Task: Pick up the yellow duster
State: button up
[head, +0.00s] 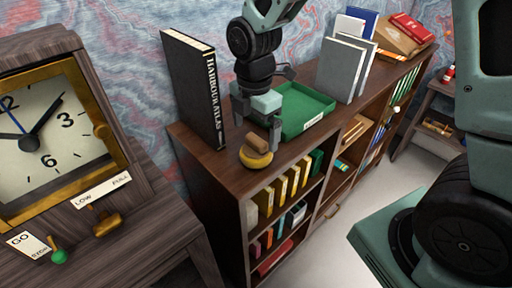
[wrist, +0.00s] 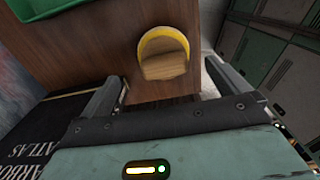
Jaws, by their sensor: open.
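The yellow duster (head: 257,159) lies on the top of the brown bookcase near its front edge. It has a yellow rim and a brown wooden-looking part. In the wrist view the duster (wrist: 163,43) shows beyond the fingertips, roughly centred between them. My gripper (head: 257,132) points down above the duster, with its fingers spread. In the wrist view my gripper (wrist: 165,84) is open and empty. I cannot tell how large the gap down to the duster is.
A tall black atlas (head: 196,88) stands upright left of my gripper. A green tray (head: 304,108) lies just behind it to the right. Grey books (head: 342,68) stand farther right. The bookcase top (head: 222,172) is bare around the duster. A wooden clock (head: 45,130) stands at the left.

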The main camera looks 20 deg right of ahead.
aim_at(256, 138)
jog(key=f, duration=0.1)
jog(key=f+p, duration=0.1)
jog(key=f, duration=0.1)
jog(key=f+p, duration=0.1)
jog(key=shift+s+f, duration=0.15)
jog(key=shift+s, duration=0.2)
jog(key=shift+f, duration=0.6)
jog(key=c, duration=1.1)
